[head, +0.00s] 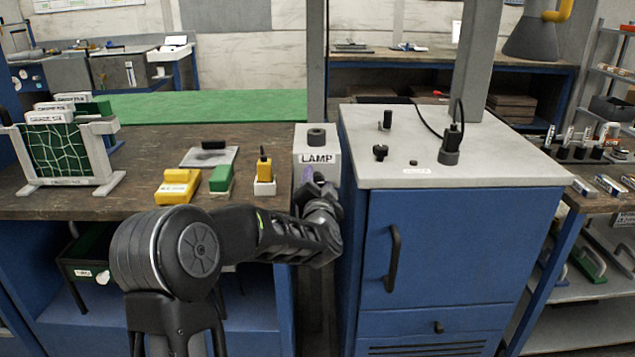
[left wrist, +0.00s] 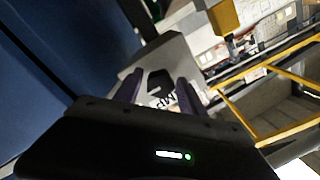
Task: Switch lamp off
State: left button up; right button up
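The lamp switch box (head: 329,144) is a white block labelled LAMP at the right end of the wooden bench. In the left wrist view, the two purple fingers of my left gripper (left wrist: 160,90) stand apart. The white box (left wrist: 176,55) and a dark part of it lie beyond and between them, with part of the label visible. I cannot tell whether the fingers touch the box. My right gripper is not in view.
A blue cabinet (head: 440,245) with a grey top stands close to the right of the box. Its top carries dark knobs and a cabled post (head: 450,148).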

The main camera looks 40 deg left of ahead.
pick_arm(q)
grip_shut()
dwell(0.6)
jog(key=shift+f+n+b, duration=0.15)
jog(key=shift+n+b, duration=1.05)
jog(key=shift+n, duration=0.5)
jog(key=n+b, duration=0.3)
jog(key=n, duration=0.2)
jog(key=n+b, duration=0.3)
jog(key=n, duration=0.2)
jog(key=shift+n+b, duration=1.5)
jog(key=shift+n, duration=0.8)
jog(key=shift+o, duration=1)
grip_release()
